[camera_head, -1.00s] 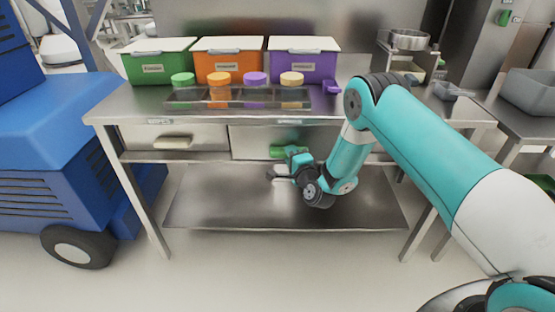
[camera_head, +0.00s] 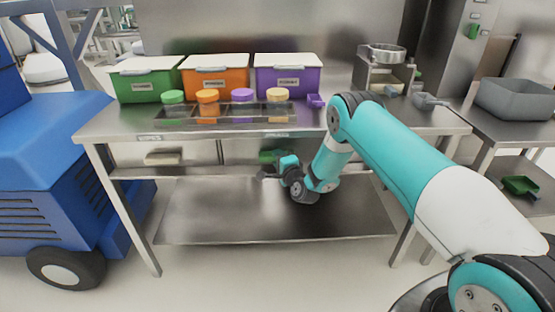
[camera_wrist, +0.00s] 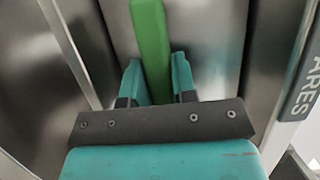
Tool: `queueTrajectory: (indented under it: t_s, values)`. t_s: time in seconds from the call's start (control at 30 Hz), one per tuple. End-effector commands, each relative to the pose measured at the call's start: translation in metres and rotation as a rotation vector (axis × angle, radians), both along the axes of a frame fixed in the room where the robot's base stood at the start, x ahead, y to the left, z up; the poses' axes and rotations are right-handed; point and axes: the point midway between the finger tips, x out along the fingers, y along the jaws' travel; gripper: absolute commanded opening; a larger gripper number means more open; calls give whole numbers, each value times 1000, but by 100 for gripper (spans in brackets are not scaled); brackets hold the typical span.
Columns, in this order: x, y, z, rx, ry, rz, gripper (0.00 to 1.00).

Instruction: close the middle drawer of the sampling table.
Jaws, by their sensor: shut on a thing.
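The sampling table (camera_head: 110,124) is a steel table with a lower shelf. Under its top, the middle drawer (camera_head: 237,152) shows as a grey front with a green handle (camera_head: 269,156), partly hidden by my arm. My gripper (camera_head: 268,172) is at this handle, low under the tabletop. In the wrist view, the green handle (camera_wrist: 152,45) runs between the two teal fingers of my gripper (camera_wrist: 158,82), which is shut on it. I cannot tell whether a gap remains between the drawer front and the table.
Green (camera_head: 140,88), orange (camera_head: 214,83) and purple (camera_head: 287,82) bins stand on the tabletop behind several jars in a rack. A blue machine (camera_head: 55,150) stands left. The lower shelf (camera_head: 240,222) is bare. A side table with a grey tub (camera_head: 512,97) is right.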

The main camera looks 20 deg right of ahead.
Motion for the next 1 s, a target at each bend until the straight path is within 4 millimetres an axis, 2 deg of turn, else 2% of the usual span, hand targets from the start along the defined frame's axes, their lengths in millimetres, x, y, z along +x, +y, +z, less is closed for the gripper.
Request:
queueTrajectory:
  t_s: [0.07,0.1,0.2,0.67,1.0]
  values:
    - [2,3,3,0,-6,6,0]
    - [2,3,3,0,-6,6,30]
    - [2,2,2,0,-5,5,51]
    - [-4,1,-2,1,0,4,51]
    - [-33,-1,-8,2,-2,1,51]
